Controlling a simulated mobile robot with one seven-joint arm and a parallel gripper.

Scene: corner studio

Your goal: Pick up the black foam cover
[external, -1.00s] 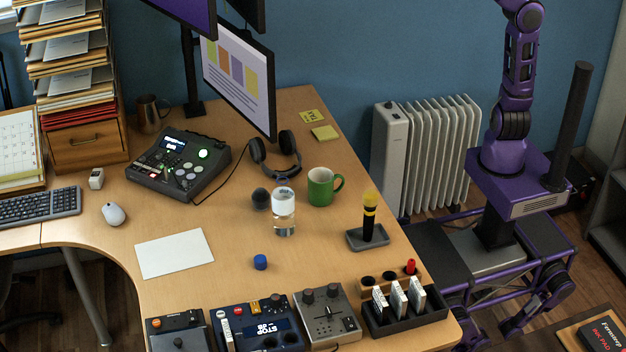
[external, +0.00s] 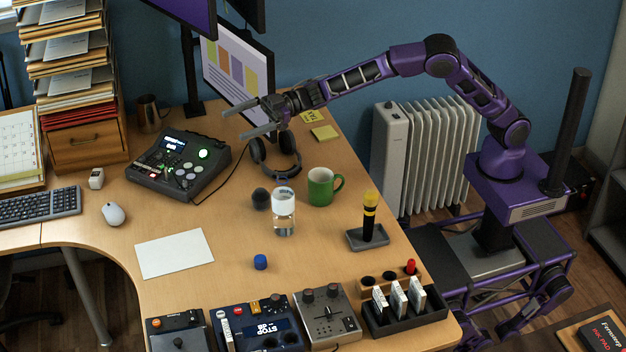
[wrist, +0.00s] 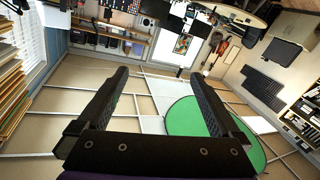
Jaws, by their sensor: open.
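The black foam cover (external: 261,198) looks like a small dark round ball. My gripper (external: 243,122) is open and empty, raised in front of the monitor, above and beyond the cover. Its fingers point left in the external view. In the wrist view the two fingers (wrist: 160,73) stand wide apart with nothing between them. I cannot make out the cover in the wrist view, which looks across the room.
Headphones (external: 276,155) lie between my gripper and the cover. A green mug (external: 321,187) and a microphone on a grey tray (external: 367,238) stand to the right. The monitor (external: 238,75) is close behind my gripper. A white sheet (external: 174,254) lies front left, with bare desk around it.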

